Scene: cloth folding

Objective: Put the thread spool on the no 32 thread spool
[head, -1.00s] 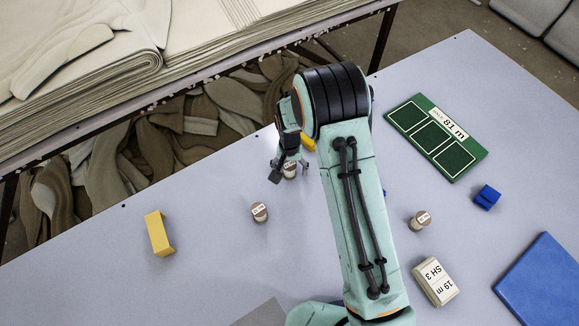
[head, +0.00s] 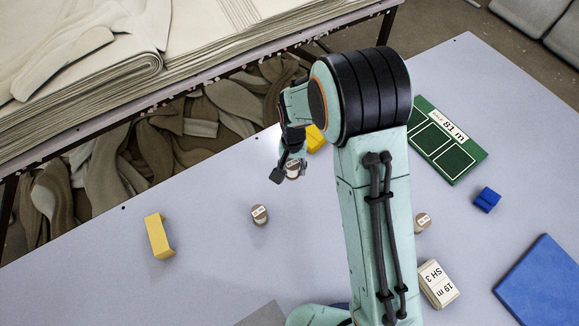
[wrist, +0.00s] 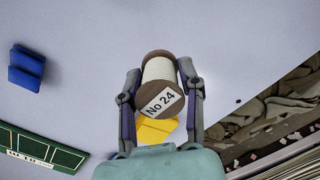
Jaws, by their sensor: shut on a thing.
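My gripper (head: 289,172) is shut on a thread spool. In the wrist view the held spool (wrist: 161,86) has brown ends, pale thread and a label reading No 24, and it sits between the two fingers (wrist: 161,92). In the head view this spool (head: 292,171) is partly hidden by the fingers. Another spool (head: 259,215) stands on the table left of my gripper. A third spool (head: 422,221) stands to the right, partly hidden by my arm. The labels on these two are too small to read, so I cannot tell which is no 32.
A yellow block (head: 158,236) stands at the left, and another yellow block (head: 316,138) lies behind my gripper. A green board (head: 447,145), a small blue block (head: 487,200), a labelled pale block (head: 436,284) and a blue slab (head: 548,286) lie at the right. The table's front middle is clear.

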